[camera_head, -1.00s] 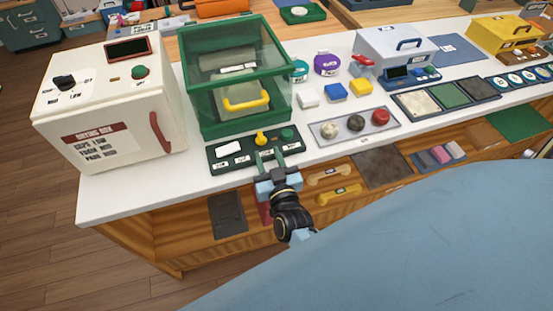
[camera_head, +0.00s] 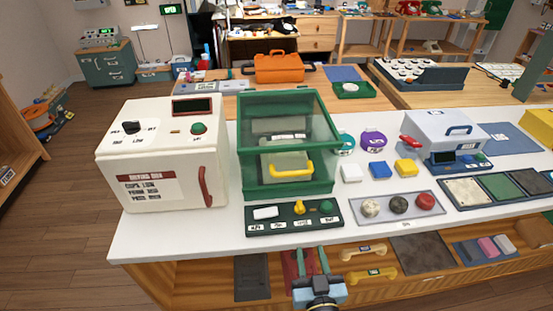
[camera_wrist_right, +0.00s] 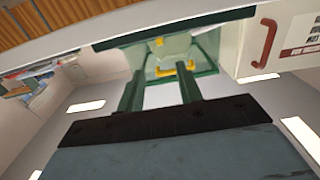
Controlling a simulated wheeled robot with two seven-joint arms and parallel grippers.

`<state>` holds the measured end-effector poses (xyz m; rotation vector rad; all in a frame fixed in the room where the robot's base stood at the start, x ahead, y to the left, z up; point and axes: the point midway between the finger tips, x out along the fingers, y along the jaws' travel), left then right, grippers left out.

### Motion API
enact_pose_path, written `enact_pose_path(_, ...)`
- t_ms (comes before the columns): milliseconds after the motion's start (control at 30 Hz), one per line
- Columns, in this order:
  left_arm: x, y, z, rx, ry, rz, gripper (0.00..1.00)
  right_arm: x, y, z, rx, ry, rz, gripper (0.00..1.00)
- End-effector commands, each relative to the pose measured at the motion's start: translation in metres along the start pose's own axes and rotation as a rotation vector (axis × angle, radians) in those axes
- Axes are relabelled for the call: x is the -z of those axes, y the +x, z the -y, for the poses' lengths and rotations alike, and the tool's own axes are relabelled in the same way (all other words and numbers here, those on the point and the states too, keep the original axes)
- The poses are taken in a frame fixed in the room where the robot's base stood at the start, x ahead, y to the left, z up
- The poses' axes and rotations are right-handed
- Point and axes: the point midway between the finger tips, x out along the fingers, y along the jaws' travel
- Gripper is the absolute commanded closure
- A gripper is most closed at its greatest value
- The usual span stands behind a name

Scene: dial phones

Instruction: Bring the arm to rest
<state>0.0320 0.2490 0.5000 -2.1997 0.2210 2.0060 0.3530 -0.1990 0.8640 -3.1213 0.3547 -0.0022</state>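My right gripper (camera_head: 311,262) is at the bottom of the head view, in front of the white counter's front edge. Its two green fingers stand apart with nothing between them. The right wrist view shows the same open, empty fingers (camera_wrist_right: 160,92), with the green case and its yellow handle (camera_wrist_right: 176,69) beyond them. The dark green control panel (camera_head: 270,224) with a white key, yellow knob and green button lies on the counter above the gripper, apart from it. My left gripper is in neither view.
The white counter (camera_head: 160,237) holds the drying box (camera_head: 150,182), the green glass case (camera_head: 257,187) and a tray (camera_head: 365,218) of three round knobs. Below its edge is an open wooden shelf with yellow handsets (camera_head: 372,274) and dark mats.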

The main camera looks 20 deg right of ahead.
Motion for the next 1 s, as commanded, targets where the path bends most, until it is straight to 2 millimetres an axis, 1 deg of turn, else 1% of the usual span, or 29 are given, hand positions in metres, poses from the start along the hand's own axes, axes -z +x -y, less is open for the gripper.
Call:
enact_pose_path(67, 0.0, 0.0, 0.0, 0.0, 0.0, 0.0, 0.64, 0.0, 0.0, 0.0, 0.001, 0.0, 0.001, 0.65)
enact_pose_path(133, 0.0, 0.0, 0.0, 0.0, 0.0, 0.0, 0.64, -0.006, -0.001, 0.002, 0.011, -0.001, 0.016, 0.65)
enact_pose_path(167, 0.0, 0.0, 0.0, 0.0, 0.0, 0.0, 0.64, -0.011, -0.002, 0.004, 0.02, -0.001, 0.03, 0.65)
enact_pose_path(233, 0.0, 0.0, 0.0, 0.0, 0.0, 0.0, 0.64, -0.034, -0.006, 0.012, 0.058, -0.002, 0.088, 0.65)
enact_pose_path(267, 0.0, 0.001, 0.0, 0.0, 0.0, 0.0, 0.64, -0.048, -0.01, 0.016, 0.081, -0.005, 0.125, 0.65)
enact_pose_path(367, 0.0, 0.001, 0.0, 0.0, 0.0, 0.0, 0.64, -0.107, -0.031, 0.03, 0.174, -0.019, 0.293, 0.65)
enact_pose_path(400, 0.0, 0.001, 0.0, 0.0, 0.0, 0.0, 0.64, -0.135, -0.044, 0.034, 0.214, -0.029, 0.374, 0.65)
enact_pose_path(467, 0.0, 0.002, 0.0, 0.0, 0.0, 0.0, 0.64, -0.176, -0.067, 0.035, 0.266, -0.047, 0.5, 0.65)
enact_pose_path(500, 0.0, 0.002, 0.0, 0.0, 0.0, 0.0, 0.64, -0.201, -0.084, 0.034, 0.296, -0.062, 0.584, 0.65)
enact_pose_path(567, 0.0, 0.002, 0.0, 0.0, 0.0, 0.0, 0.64, -0.238, -0.113, 0.025, 0.333, -0.091, 0.712, 0.65)
enact_pose_path(600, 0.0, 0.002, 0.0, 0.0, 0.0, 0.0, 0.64, -0.26, -0.132, 0.017, 0.352, -0.113, 0.797, 0.65)
enact_pose_path(633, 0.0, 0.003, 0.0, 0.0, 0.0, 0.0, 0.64, -0.275, -0.147, 0.009, 0.363, -0.128, 0.86, 0.65)
enact_pose_path(667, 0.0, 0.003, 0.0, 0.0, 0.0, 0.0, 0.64, -0.29, -0.163, 0.0, 0.372, -0.148, 0.923, 0.65)
enact_pose_path(700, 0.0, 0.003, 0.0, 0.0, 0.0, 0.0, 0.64, -0.307, -0.184, -0.013, 0.38, -0.172, 1.004, 0.65)
enact_pose_path(733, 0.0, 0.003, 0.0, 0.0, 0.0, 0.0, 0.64, -0.318, -0.199, -0.024, 0.383, -0.192, 1.062, 0.65)
enact_pose_path(767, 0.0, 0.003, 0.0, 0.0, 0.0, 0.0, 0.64, -0.328, -0.212, -0.035, 0.384, -0.21, 1.116, 0.65)
enact_pose_path(800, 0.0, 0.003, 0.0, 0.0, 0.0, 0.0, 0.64, -0.338, -0.23, -0.05, 0.383, -0.234, 1.183, 0.65)
enact_pose_path(900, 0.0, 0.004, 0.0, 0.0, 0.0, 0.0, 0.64, -0.356, -0.266, -0.084, 0.37, -0.285, 1.32, 0.65)
enact_pose_path(1000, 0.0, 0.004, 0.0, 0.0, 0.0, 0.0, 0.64, -0.364, -0.288, -0.108, 0.355, -0.321, 1.405, 0.65)
